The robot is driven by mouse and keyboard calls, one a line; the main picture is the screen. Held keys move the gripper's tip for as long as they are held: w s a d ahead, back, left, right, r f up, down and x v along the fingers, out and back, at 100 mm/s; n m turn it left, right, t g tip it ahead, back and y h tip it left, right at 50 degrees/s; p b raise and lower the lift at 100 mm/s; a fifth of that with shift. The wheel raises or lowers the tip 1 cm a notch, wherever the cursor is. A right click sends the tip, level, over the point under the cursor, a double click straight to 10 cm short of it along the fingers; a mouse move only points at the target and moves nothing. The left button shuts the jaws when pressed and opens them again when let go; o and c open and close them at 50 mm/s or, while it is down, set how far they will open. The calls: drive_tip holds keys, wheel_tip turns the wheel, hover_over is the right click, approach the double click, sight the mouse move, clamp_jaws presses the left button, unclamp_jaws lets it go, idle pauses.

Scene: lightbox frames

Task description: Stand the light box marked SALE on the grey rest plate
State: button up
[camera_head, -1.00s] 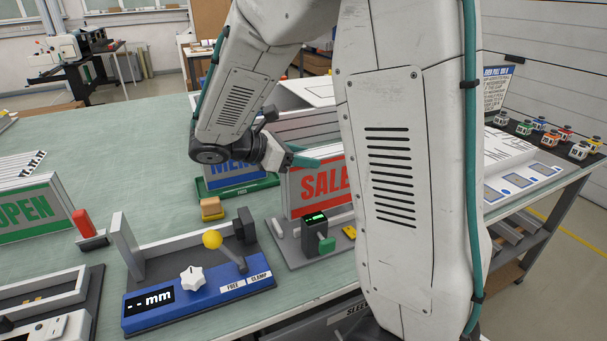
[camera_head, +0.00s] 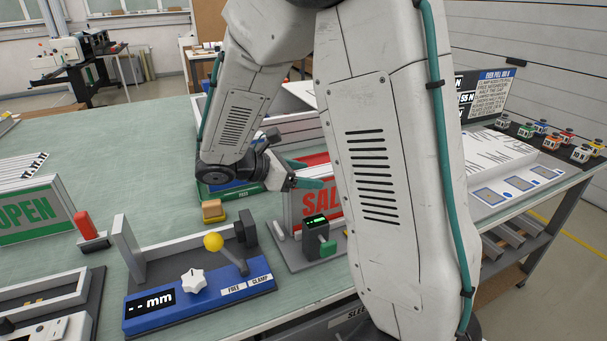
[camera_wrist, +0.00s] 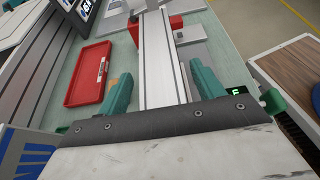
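In the wrist view, the two teal fingers of my gripper (camera_wrist: 162,88) are apart, one on each side of the box's long pale top (camera_wrist: 158,60). Gaps show beside the box, so it is not gripped. I cannot tell which surface is the grey rest plate.
A blue fixture with a yellow-knobbed lever (camera_head: 213,242) stands front left of the box. A red tray (camera_wrist: 72,95) lies beside the box.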

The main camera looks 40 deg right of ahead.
drive_tip(key=shift+r, duration=0.25)
drive_tip(key=v, duration=1.1)
drive_tip(key=s+a+r+m+t+y, duration=0.1)
drive_tip(key=s+a+m+t+y, duration=0.1)
drive_tip(key=s+m+y, duration=0.4)
drive_tip(key=s+a+r+m+t+y, duration=0.1)
drive_tip(key=s+a+m+t+y, duration=0.2)
drive_tip(key=s, duration=1.3)
drive_tip(key=m+y, duration=0.3)
drive_tip(key=m, duration=0.2)
drive_tip(key=shift+m+y, duration=0.4)
drive_tip(key=shift+s, duration=0.1)
drive_tip(key=shift+c, duration=0.4)
